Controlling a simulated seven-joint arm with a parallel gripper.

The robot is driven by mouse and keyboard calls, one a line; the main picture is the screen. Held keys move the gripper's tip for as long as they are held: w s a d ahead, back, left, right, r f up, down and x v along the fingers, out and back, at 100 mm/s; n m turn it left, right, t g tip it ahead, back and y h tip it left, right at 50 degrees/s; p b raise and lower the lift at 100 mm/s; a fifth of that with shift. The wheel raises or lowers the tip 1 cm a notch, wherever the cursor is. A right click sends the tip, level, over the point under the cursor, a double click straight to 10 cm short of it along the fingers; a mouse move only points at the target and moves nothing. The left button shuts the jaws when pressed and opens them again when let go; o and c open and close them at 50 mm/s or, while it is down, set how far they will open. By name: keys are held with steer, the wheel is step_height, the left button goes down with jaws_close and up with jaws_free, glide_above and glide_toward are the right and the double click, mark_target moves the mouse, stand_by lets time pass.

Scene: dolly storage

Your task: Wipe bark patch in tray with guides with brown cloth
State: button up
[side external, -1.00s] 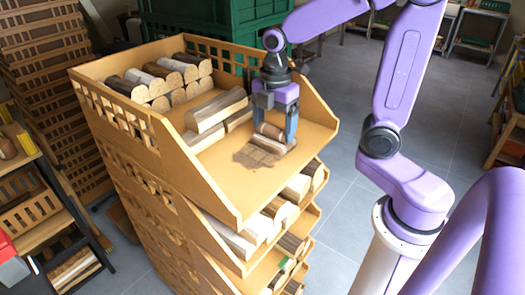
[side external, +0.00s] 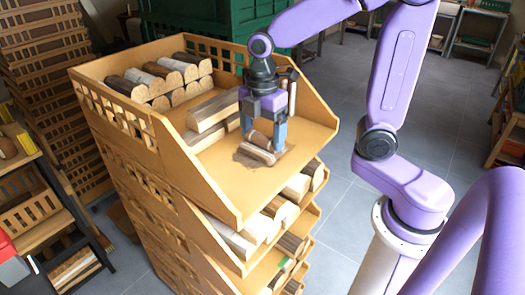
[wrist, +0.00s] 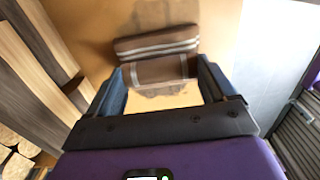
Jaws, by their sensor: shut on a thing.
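The brown cloth (side external: 256,155) is folded, with pale stripes across its flat part. It lies low against the floor of the tan wooden tray (side external: 235,190). My gripper (side external: 263,140) points down and is shut on the cloth's raised, rolled part; in the wrist view the cloth (wrist: 155,46) spans between and beyond the fingers of my gripper (wrist: 163,70). In the wrist view the patch (wrist: 165,12) shows blurred beyond the cloth.
Split logs (side external: 212,112) lie in the tray left of my gripper, and several more (side external: 165,75) are stacked at the back. Slatted tray walls stand at the left and rear. Bare tray floor lies at the front and right. More log-filled trays (side external: 240,235) sit below.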

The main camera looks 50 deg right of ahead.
steer(key=shift+a, duration=2.25)
steer(key=shift+d, duration=0.1)
steer(key=shift+d, duration=2.25)
steer(key=shift+d, duration=2.25)
